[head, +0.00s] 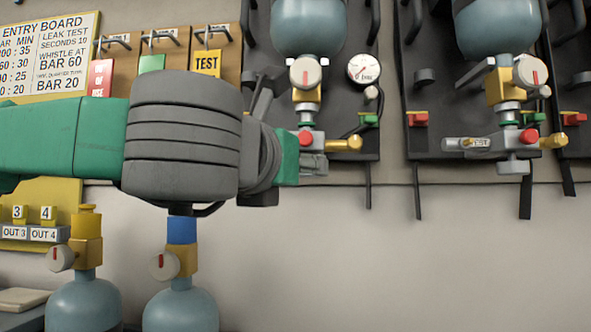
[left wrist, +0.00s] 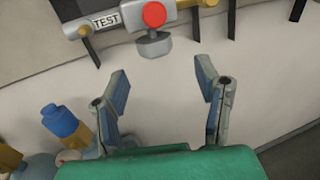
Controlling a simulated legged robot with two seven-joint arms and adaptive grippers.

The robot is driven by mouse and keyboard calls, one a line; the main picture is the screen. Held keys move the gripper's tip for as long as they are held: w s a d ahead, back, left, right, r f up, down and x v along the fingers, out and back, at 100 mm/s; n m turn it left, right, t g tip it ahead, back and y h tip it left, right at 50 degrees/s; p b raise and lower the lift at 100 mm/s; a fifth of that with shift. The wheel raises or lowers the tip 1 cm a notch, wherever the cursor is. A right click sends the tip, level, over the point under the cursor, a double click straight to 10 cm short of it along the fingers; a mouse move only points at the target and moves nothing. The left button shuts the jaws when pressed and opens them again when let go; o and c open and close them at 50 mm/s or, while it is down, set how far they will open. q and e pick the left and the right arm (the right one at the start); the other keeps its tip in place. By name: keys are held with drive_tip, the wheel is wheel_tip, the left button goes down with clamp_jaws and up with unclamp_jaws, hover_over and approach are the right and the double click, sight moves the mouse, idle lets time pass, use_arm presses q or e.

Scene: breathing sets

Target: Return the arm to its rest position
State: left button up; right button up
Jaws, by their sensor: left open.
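My left arm (head: 60,138), green with a grey ribbed wrist (head: 183,135), comes in from the left in the head view. It reaches across in front of the board toward the left hanging breathing set. Most of the left gripper is hidden behind the wrist there. In the left wrist view the left gripper (left wrist: 163,80) is open, with two bare grey-blue fingers wide apart and nothing between them. A fitting with a TEST tag (left wrist: 106,20) and a red knob (left wrist: 154,14) lies beyond the fingertips, apart from them. My right gripper is not in view.
Two cylinders, one with a yellow top (head: 86,222) and one with a blue top (head: 182,230), stand below the arm. The left set's gauge (head: 363,68) and the right set's cylinder (head: 497,25) hang on the wall. The lower right wall is clear.

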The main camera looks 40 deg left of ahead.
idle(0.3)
